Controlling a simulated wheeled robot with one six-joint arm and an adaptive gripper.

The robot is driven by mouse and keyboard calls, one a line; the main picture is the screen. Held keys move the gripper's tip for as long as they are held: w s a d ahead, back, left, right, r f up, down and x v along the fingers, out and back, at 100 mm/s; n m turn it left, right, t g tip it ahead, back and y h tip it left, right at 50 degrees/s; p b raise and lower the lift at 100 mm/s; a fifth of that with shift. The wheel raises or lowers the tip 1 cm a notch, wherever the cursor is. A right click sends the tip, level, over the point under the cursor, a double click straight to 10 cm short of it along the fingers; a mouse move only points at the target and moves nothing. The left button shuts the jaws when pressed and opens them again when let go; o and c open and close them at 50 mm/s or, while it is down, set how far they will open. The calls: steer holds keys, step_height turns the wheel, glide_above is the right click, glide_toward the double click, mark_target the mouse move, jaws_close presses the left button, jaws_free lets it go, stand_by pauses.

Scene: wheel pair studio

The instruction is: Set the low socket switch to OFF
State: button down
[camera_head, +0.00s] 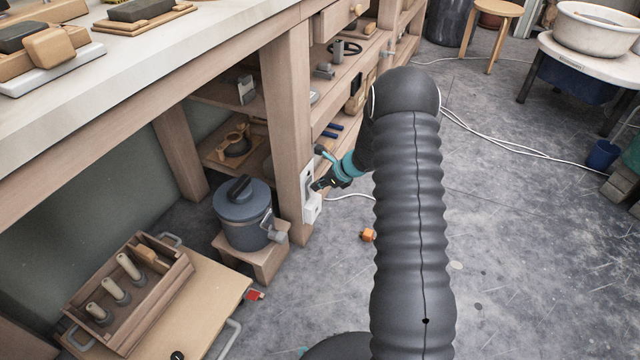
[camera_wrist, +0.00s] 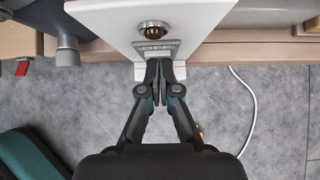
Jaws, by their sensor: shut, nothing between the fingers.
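The low socket (camera_head: 308,178) is a white plate low on the wooden bench leg. In the wrist view its plate (camera_wrist: 108,18) fills the top middle. A round metal switch (camera_wrist: 152,32) sits on it, with a grey label (camera_wrist: 156,48) that seems to read OFF just below. I cannot tell which way the switch is set. My gripper (camera_head: 320,185) is at the plate in the head view. In the wrist view my gripper (camera_wrist: 160,66) is shut and empty, its tips just below the label. I cannot tell whether they touch the plate.
A grey lidded pot (camera_head: 243,220) stands on a wooden block left of the bench leg. A wooden box of tools (camera_head: 135,290) is at the lower left. A white cable (camera_wrist: 248,105) runs across the floor. A small orange object (camera_head: 368,235) lies on open floor.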

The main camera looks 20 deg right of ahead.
steer(key=shift+w+a+r, duration=0.4)
steer(key=shift+a+r, duration=0.05)
steer(key=shift+r, duration=0.1)
steer(key=shift+a+r+p, duration=0.1)
steer(key=shift+r+p, duration=0.5)
steer(key=shift+r, duration=0.1)
steer(key=shift+s+d, duration=0.35)
steer(key=shift+d, duration=0.1)
steer(key=s+d+f+v, duration=0.1)
steer(key=v, duration=1.1)
steer(key=shift+d+f+p, duration=0.2)
steer(key=shift+f+p, duration=0.15)
steer(key=shift+f, duration=0.05)
steer(key=shift+s, duration=0.1)
